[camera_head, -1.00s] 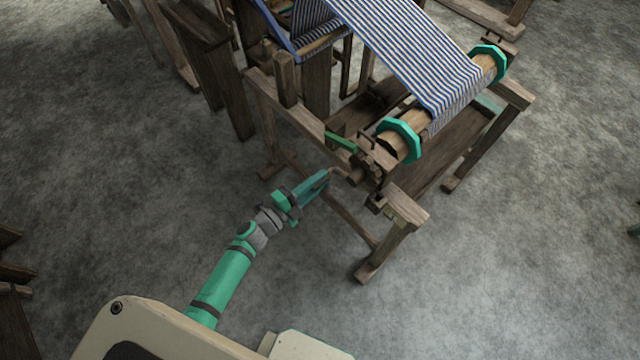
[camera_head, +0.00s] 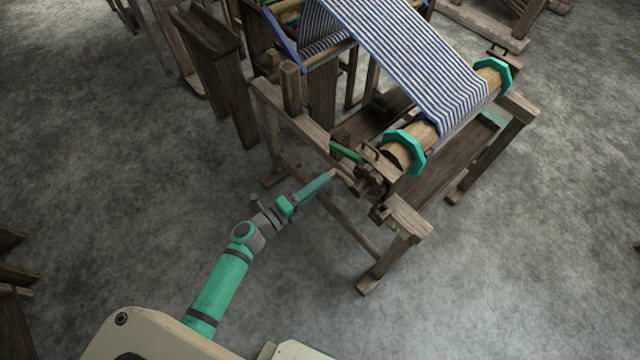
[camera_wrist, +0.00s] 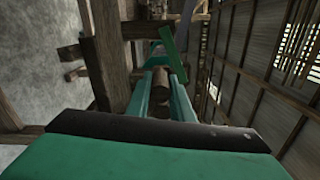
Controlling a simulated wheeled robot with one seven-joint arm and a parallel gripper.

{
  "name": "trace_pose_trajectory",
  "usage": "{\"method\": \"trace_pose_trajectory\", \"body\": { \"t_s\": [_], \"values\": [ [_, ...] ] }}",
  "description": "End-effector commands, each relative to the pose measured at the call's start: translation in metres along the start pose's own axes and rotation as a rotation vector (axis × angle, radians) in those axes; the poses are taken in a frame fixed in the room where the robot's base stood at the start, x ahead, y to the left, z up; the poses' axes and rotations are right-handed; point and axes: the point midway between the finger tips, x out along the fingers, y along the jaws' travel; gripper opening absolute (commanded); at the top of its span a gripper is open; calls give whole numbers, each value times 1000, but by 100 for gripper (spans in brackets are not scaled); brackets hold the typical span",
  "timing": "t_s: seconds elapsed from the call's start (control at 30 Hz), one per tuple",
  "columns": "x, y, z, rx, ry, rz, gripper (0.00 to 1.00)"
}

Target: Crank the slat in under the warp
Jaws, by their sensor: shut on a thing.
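The wooden handloom (camera_head: 405,212) stands right of my arm. Its blue-and-white striped warp (camera_head: 405,55) runs down to a wooden roller (camera_head: 424,130) with green octagonal end discs (camera_head: 404,152). A crank (camera_head: 343,174) sits at the near end of the roller, by the ratchet parts. My gripper (camera_head: 331,174) is shut on the crank's handle. In the wrist view the two green fingers (camera_wrist: 160,82) close around a round brown wooden grip (camera_wrist: 159,76). I cannot make out the slat in either view.
A green lever (camera_head: 346,151) lies just above the crank and also shows in the wrist view (camera_wrist: 173,52). The loom's front post (camera_head: 382,262) stands close to the right of my gripper. Bare grey floor (camera_head: 130,220) lies open to the left.

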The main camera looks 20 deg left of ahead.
Motion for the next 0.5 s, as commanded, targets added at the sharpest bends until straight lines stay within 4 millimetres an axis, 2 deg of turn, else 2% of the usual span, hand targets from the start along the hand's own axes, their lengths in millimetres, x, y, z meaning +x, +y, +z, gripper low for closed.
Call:
{"method": "trace_pose_trajectory", "body": {
  "t_s": [0.5],
  "values": [
    [0, -7, 1, 74, 2, -2, 0]
  ]
}}
